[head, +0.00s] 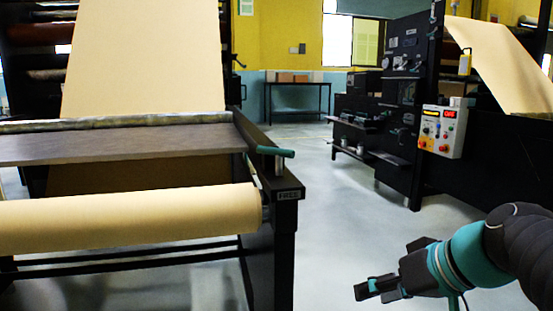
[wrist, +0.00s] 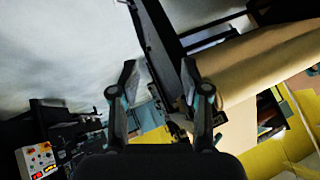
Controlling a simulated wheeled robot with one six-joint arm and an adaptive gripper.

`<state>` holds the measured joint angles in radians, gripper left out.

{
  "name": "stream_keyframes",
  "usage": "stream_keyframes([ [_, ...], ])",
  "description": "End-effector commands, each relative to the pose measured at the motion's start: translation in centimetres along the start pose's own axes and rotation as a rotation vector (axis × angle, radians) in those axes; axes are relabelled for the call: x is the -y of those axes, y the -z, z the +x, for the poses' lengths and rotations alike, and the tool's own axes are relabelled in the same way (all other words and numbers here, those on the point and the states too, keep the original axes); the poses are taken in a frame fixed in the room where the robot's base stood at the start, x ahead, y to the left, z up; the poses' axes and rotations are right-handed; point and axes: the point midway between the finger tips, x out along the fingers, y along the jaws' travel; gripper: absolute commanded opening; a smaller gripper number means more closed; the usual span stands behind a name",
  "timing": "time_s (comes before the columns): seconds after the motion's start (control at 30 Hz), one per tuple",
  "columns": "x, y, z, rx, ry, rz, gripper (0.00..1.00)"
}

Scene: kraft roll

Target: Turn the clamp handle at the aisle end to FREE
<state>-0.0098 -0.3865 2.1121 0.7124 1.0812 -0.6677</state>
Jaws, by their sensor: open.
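My gripper (head: 367,289) is at the lower right of the head view, out over the aisle and apart from the handle. In the wrist view my gripper (wrist: 158,78) is open, with nothing between its fingers. I cannot clearly make out the handle there.
The kraft roll (head: 130,219) lies across the stand's front, below a dark board (head: 120,144). The stand's end post (head: 283,250) borders the aisle. The grey floor (head: 335,215) is clear. A control box (head: 442,131) is on a dark machine at right.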

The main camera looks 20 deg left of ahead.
Motion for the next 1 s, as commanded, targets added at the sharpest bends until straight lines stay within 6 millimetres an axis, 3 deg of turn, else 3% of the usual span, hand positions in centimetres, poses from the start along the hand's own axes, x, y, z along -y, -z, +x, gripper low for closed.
stream_keyframes([
  [0.03, 0.8, 2.8, 0.8, -0.036, 0.084, -0.045, 0.47],
  [0.2, 3.9, 12.1, 1.3, -0.231, 0.342, -0.229, 0.47],
  [0.4, 5.4, 20.4, 0.4, -0.489, 0.524, -0.402, 0.47],
  [0.5, 5.7, 22.7, -0.1, -0.58, 0.564, -0.453, 0.47],
  [0.7, 6.2, 24.5, -0.3, -0.649, 0.592, -0.49, 0.47],
  [1.0, 9.2, 26.4, 2.5, -0.648, 0.593, -0.49, 0.47],
])
